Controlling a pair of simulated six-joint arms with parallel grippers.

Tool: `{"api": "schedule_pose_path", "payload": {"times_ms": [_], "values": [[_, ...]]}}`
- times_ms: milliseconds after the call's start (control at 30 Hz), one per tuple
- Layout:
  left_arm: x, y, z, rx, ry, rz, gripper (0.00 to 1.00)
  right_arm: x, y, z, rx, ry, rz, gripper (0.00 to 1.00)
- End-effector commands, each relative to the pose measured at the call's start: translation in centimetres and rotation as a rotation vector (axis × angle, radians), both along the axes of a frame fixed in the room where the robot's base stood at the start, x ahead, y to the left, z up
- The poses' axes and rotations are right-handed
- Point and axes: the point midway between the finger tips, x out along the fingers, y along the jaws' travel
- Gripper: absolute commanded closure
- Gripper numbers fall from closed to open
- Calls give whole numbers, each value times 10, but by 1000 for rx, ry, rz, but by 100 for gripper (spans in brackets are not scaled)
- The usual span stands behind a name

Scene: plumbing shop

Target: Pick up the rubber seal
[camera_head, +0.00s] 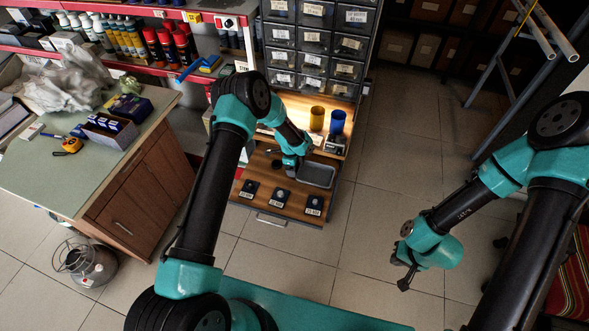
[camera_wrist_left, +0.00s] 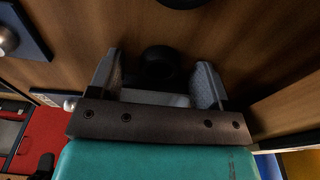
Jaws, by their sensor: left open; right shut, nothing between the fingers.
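In the left wrist view, a small black round thing (camera_wrist_left: 158,66), which looks like the rubber seal, lies on the wooden surface. My left gripper (camera_wrist_left: 157,78) is open, with one finger to each side of it in the picture. I cannot tell whether either finger touches it. A second dark round thing (camera_wrist_left: 181,3) is cut off at the top edge. In the head view, my left gripper (camera_head: 291,172) is low over the wooden drawer board (camera_head: 262,166), left of a grey tray; the seal is not clear there. My right gripper (camera_head: 404,281) is shut and empty above the floor.
The grey tray (camera_head: 317,175) sits on the board's right. Several dark pads with labels, such as the middle one (camera_head: 279,196), line its front. A yellow cup (camera_head: 317,118) and a blue cup (camera_head: 337,121) stand behind. A green-topped cabinet (camera_head: 75,185) stands left.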

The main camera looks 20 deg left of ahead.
Motion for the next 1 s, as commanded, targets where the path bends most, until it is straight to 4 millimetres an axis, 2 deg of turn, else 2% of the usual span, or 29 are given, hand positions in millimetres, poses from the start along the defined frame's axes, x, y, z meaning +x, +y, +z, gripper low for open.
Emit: {"api": "schedule_pose_path", "payload": {"times_ms": [433, 1000], "values": [[0, 0, 0, 0, 0, 0, 28, 0, 0, 0, 0, 0, 0, 100], [0, 0, 0, 0, 0, 0, 81, 0, 0, 0, 0, 0, 0, 100]]}}
